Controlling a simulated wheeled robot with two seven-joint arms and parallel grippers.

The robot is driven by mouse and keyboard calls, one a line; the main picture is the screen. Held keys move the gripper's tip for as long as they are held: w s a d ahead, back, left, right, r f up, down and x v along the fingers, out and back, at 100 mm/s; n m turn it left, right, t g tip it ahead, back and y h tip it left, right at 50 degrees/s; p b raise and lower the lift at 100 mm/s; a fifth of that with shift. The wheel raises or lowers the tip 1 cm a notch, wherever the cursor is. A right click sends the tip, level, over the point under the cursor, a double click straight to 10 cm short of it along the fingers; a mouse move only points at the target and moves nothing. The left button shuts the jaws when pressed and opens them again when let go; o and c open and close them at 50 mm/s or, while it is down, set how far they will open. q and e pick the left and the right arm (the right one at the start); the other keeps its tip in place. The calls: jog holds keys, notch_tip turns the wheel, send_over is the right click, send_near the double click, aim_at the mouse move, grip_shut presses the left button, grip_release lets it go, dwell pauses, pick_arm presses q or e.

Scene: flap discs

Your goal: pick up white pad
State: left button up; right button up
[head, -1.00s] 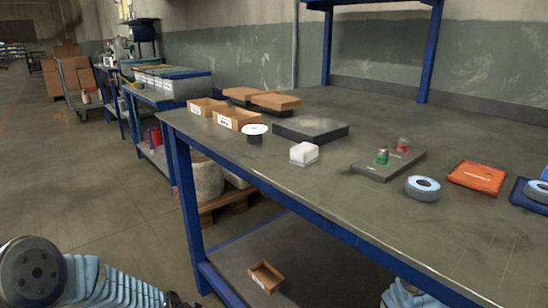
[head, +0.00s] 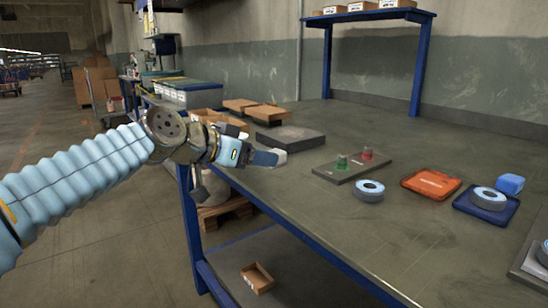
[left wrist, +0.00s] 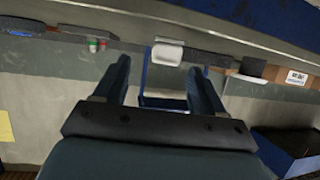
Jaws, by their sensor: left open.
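The white pad (head: 281,155) is a small white block on the blue-legged workbench. In the head view it is mostly hidden behind my left gripper (head: 268,158), with only a light edge showing. In the left wrist view the white pad (left wrist: 168,52) shows whole, just beyond the gap between the fingertips. My left gripper (left wrist: 158,66) is open and empty there, its fingers apart and pointing toward the pad. My right gripper is in neither view.
A dark slab (head: 290,138) and cardboard boxes (head: 268,112) lie behind the pad. To the right are a plate with green and red knobs (head: 342,162), a grey disc (head: 369,191), an orange tray (head: 432,183) and a blue tray (head: 462,205).

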pick_arm(q)
jog(key=x, duration=0.3)
jog(key=p+x, duration=0.1)
jog(key=x, duration=0.2)
jog(key=shift+w, duration=0.5)
jog(key=shift+a+r, duration=0.1)
jog(key=c, duration=1)
